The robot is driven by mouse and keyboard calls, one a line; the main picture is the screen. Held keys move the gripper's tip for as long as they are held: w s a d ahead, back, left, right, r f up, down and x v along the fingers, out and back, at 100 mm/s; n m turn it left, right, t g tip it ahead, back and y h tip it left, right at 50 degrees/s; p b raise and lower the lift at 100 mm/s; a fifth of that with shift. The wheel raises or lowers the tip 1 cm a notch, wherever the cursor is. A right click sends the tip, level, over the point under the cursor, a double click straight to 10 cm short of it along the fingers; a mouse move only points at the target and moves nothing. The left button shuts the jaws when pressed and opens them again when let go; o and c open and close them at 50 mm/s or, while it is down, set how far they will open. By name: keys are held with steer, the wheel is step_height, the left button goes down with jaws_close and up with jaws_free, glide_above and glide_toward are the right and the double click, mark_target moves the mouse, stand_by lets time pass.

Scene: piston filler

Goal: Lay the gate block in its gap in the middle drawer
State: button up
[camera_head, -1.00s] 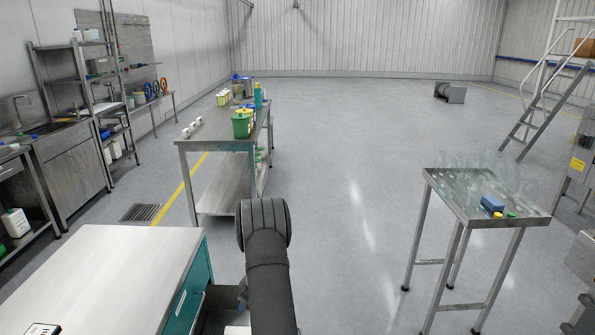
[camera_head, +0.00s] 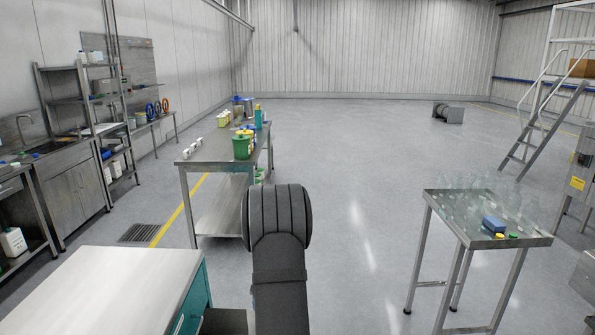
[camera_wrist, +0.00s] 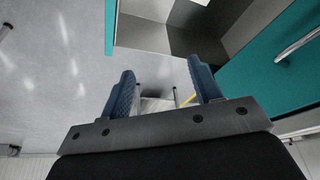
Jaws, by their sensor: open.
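My gripper (camera_wrist: 163,78) shows in the wrist view with its two blue fingers apart and nothing between them. A pulled-out drawer (camera_wrist: 210,45) with grey inner walls and a teal front edge lies just beyond the fingertips, at the top of that view. A teal drawer front (camera_wrist: 262,72) with a bar handle is at the right. In the head view, the teal cabinet (camera_head: 196,300) stands at the lower left, and an open drawer (camera_head: 228,320) shows partly beside my arm. I cannot make out the gate block or its gap. My gripper is hidden in the head view.
The cabinet's pale top (camera_head: 110,290) is bare where it shows. A steel table (camera_head: 205,160) with a green tub (camera_head: 242,147) stands behind. A small steel stand (camera_head: 515,238) with clear glassware and a blue block (camera_head: 493,224) is at the right. Open floor lies between them.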

steer(key=s+d+r+m+t+h, duration=0.1)
steer(key=s+d+r+m+h, duration=0.1)
steer(key=s+d+r+m, duration=0.2)
steer(key=shift+d+r+m, duration=1.5)
steer(key=shift+d+r, duration=0.1)
steer(key=shift+r, duration=1.25)
steer(key=shift+o, duration=0.4)
steer(key=w+a+f+n+g, duration=0.2)
steer(key=a+f+n, duration=0.6)
steer(key=f+n, duration=0.1)
steer(key=w+a+f+n+g, duration=0.2)
steer(key=a+f+n, duration=0.7)
steer(key=f, duration=0.3)
steer(key=shift+w+f, duration=0.25)
steer(key=shift+f, duration=0.05)
steer(key=shift+a, duration=0.1)
step_height(320, 180, down, 17)
steer(key=shift+f, duration=0.2)
